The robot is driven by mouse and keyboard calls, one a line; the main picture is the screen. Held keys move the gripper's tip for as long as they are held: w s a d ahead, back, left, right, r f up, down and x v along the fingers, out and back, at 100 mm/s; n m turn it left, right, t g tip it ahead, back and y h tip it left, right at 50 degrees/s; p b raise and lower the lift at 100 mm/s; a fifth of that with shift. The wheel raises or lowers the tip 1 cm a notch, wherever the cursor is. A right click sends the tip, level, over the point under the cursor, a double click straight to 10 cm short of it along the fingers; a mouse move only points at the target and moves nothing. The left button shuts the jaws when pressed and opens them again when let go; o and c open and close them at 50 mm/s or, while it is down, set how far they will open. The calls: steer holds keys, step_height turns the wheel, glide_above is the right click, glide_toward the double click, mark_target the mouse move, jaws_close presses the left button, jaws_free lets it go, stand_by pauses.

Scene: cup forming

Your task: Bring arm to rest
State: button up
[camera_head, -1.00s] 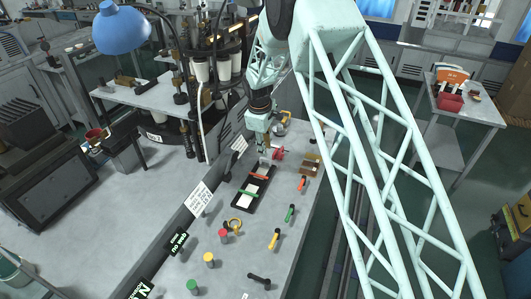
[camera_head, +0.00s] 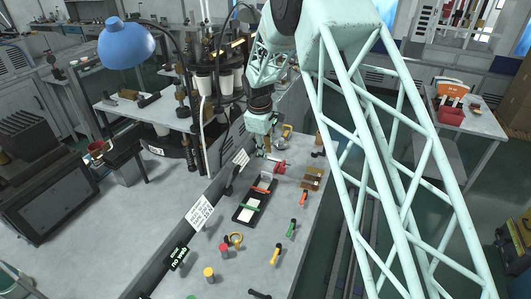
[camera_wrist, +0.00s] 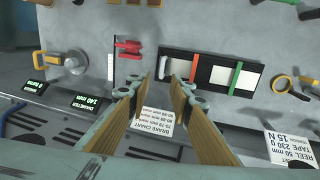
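My gripper (camera_head: 264,151) hangs from the arm over the far part of the workbench (camera_head: 205,245) in the head view. In the wrist view my gripper (camera_wrist: 156,84) shows two tan fingers standing apart with nothing between them; it is open. A white brake chart card (camera_wrist: 153,122) shows beyond and between the fingers. A red clamp-like piece (camera_head: 279,167) lies just below and right of my gripper in the head view; it also shows in the wrist view (camera_wrist: 128,48). How high the fingertips are above the bench is hard to tell.
A black tray (camera_head: 240,217) with white, red and green pieces lies near the gripper. Several coloured handles, a yellow ring (camera_head: 234,239) and small capped cylinders (camera_head: 209,273) are spread on the bench. A machine with white cups (camera_head: 205,86) and a blue lamp (camera_head: 127,41) stand left.

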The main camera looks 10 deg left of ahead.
steer(key=s+d+r+m+b, duration=0.2)
steer(key=s+d+r, duration=0.1)
steer(key=d+r, duration=0.45)
steer(key=s+d+r+m+b, duration=0.2)
steer(key=s+d+r, duration=0.2)
steer(key=d+r, duration=0.4)
steer(key=s+d+r+m+b, duration=0.3)
steer(key=s+d+r+m, duration=0.1)
steer(key=s+d+r, duration=0.9)
steer(key=s+d+m+b, duration=0.1)
steer(key=s+d, duration=0.2)
steer(key=s, duration=0.3)
steer(key=s+d+r+m+t+b, duration=0.1)
steer(key=s+d+m, duration=0.15)
steer(key=s, duration=0.45)
steer(key=s+d+b, duration=0.1)
steer(key=s+d, duration=0.3)
steer(key=s, duration=0.2)
steer(key=s+d+f+m+b, duration=0.2)
steer(key=s+f, duration=0.1)
steer(key=s, duration=0.7)
steer(key=s+d+f+m+b, duration=0.2)
steer(key=s+d+f, duration=0.1)
steer(key=s, duration=0.8)
steer(key=shift+s+m+t, duration=0.25)
steer(key=shift+m+t, duration=0.1)
steer(key=shift+t, duration=0.05)
